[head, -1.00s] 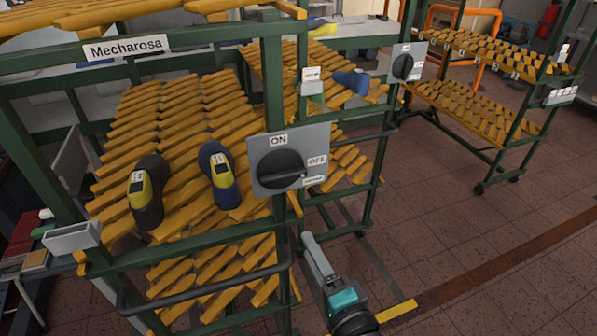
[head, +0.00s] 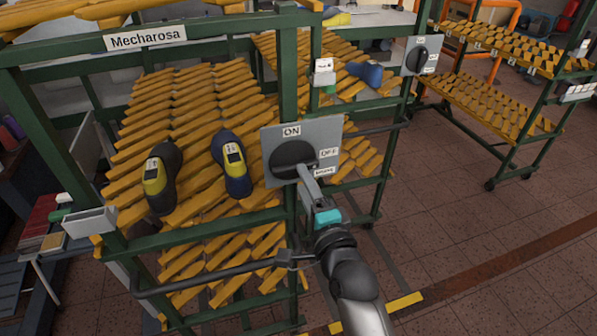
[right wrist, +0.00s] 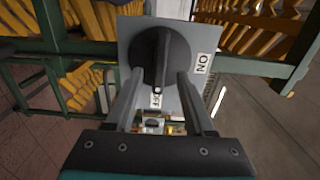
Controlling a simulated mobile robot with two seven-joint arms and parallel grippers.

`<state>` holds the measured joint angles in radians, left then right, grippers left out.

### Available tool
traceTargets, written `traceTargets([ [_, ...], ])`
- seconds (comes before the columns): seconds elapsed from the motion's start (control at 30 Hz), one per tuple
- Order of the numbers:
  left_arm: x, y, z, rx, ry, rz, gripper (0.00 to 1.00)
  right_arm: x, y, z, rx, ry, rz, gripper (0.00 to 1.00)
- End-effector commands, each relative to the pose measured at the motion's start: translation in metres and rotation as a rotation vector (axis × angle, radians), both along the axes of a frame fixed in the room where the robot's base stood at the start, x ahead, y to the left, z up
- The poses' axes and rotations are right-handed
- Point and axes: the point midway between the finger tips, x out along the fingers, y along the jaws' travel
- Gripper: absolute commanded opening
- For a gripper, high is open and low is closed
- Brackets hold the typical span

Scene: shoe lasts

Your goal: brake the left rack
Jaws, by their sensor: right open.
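The left rack (head: 150,241), a green frame with yellow slatted shelves and a "Mecharosa" sign (head: 145,38), fills the left of the head view. On its right post is a grey switch plate (head: 329,131) with a round black knob (head: 293,160). The knob also shows in the right wrist view (right wrist: 160,60), its ridge towards the "OFF" label. "ON" is on top in the head view, "OFF" and a small unreadable label at right. My right gripper (head: 304,172) is at the knob, open, its fingers (right wrist: 160,85) on both sides of the ridge; contact is unclear. My left gripper is not in view.
Two shoe lasts, one black-yellow (head: 160,178) and one blue-yellow (head: 232,162), lie on the slats. A black handle bar (head: 215,275) crosses the rack's front. Another rack with a similar switch (head: 421,56) stands behind. The tiled floor (head: 480,230) at right is open.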

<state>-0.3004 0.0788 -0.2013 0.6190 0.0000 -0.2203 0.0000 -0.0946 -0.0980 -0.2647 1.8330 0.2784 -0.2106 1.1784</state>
Motion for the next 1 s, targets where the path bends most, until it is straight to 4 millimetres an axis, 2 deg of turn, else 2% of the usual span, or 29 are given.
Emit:
traceTargets([
  [0.1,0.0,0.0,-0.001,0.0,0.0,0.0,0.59,0.017,0.006,0.001,0.002,-0.002,0.0,0.54],
  [0.3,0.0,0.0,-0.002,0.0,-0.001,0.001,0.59,0.034,0.011,0.0,0.0,0.0,0.0,0.54],
  [0.7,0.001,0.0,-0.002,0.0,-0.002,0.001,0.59,0.038,0.012,0.0,0.0,0.0,0.0,0.54],
  [1.0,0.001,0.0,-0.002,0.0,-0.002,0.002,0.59,0.038,0.012,0.0,0.0,0.0,0.0,0.2],
])
